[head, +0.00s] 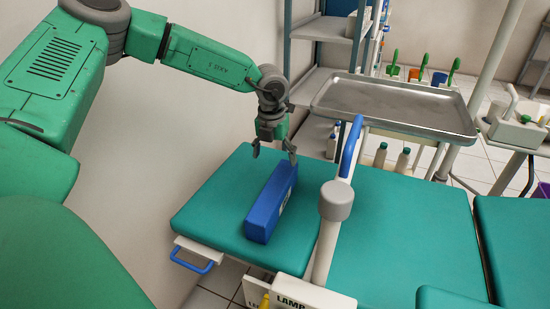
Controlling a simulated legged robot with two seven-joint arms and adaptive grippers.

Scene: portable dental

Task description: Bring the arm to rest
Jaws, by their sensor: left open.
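My left arm (205,62) comes in from the upper left in the head view and bends down at the wrist. My left gripper (273,153) is open and points down, with its two fingers apart and nothing seen between them. It hangs by the far end of a long blue box (271,202) lying on the green padded surface (200,215). I cannot tell whether a finger touches the box. My right gripper is not in view.
A grey pole with a blue handle (351,146) stands right of the box. A metal tray (395,105) is behind it, clear on top. A grey shelf rack (323,28) stands at the back. More green padding (395,235) lies at right; a wall is at left.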

